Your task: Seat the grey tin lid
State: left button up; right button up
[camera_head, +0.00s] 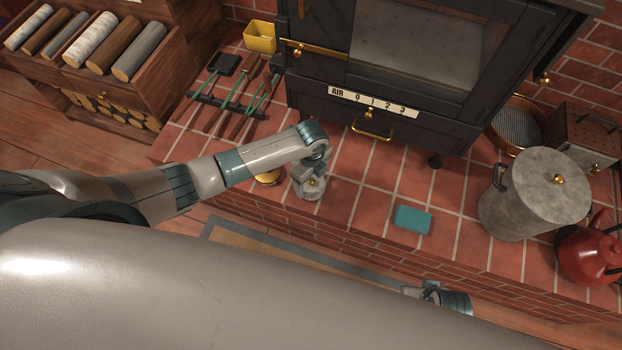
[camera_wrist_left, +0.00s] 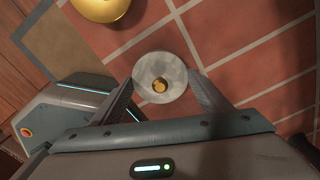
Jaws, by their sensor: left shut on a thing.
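The grey tin lid (camera_wrist_left: 174,72) is a small round mottled disc with a brass knob (camera_wrist_left: 160,86), seen from above in the left wrist view. My left gripper (camera_wrist_left: 163,92) is shut on it, with one finger at each side. In the head view, the lid (camera_head: 314,186) and left gripper (camera_head: 311,179) are over the brick hearth in front of the stove. The gripper partly covers the lid, so I cannot tell whether a tin stands beneath it. My right gripper (camera_head: 415,291) shows partly at the hearth's front edge, its jaws unclear.
A brass round object (camera_head: 267,178) stands close left of my left gripper. A teal block (camera_head: 412,219) lies to the right on the hearth (camera_head: 365,215). A large grey canister (camera_head: 520,205) and red kettle (camera_head: 590,252) stand farther right. Fire tools (camera_head: 235,95) lie at back left.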

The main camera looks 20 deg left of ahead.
pick_arm(q)
jog(key=shift+f, duration=0.1)
dwell(0.4)
jog(key=o, duration=1.1)
